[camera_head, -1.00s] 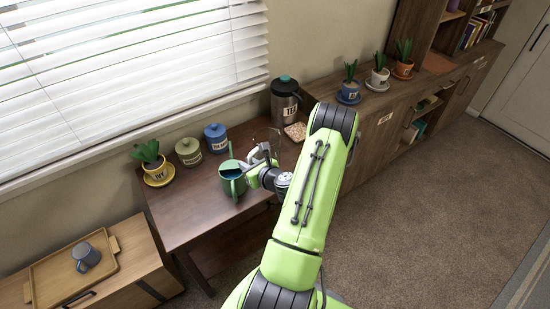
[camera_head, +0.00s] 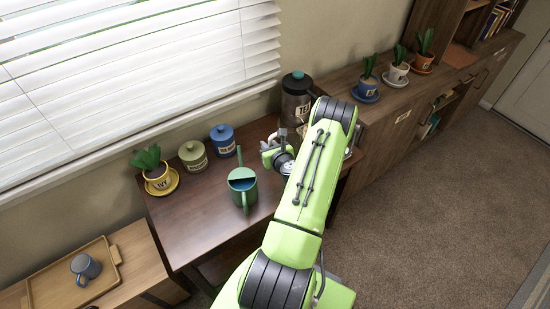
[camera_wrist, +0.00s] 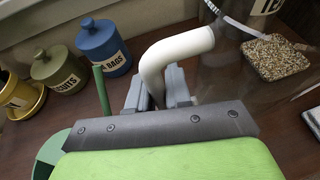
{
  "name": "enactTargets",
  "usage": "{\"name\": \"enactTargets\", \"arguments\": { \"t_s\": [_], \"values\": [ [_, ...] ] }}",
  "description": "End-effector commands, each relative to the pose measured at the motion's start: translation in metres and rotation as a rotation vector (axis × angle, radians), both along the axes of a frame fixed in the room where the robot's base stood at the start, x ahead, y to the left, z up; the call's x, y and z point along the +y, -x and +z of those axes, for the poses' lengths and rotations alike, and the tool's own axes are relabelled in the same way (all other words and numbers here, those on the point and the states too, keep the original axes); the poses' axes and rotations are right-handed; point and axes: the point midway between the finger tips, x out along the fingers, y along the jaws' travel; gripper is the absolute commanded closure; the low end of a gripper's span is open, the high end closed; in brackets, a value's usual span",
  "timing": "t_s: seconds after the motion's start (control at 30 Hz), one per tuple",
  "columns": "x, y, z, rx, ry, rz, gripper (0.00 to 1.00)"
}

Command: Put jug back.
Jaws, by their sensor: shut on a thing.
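The jug (camera_wrist: 180,45) shows in the wrist view as a thick white curved handle with a clear, see-through body to its right. My gripper (camera_wrist: 158,92) is shut on the handle, with a grey finger on each side of it. In the head view my gripper (camera_head: 273,150) is over the dark wooden desk, right of the green watering can. The jug's clear body is hard to make out there, and my arm hides part of that area. I cannot tell whether its base touches the desk.
A green watering can (camera_head: 242,188) stands left of my gripper. Blue (camera_head: 222,140) and green (camera_head: 193,156) canisters and a potted ivy (camera_head: 156,172) line the back. A dark tea flask (camera_head: 296,102) stands behind. A speckled square coaster (camera_wrist: 277,58) lies at the right in the wrist view.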

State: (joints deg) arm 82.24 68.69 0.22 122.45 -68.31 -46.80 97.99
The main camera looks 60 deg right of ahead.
Motion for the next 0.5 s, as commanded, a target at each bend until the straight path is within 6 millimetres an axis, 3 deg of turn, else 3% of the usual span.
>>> {"name": "enactTargets", "arguments": {
  "t_s": [0.03,0.3,0.5],
  "values": [
    [0.000,0.000,-0.013,-0.002,-0.001,-0.001,1.00],
    [0.000,-0.001,-0.054,-0.001,0.000,0.001,1.00],
    [0.000,-0.001,-0.055,-0.001,0.003,0.002,1.00]
  ]
}}
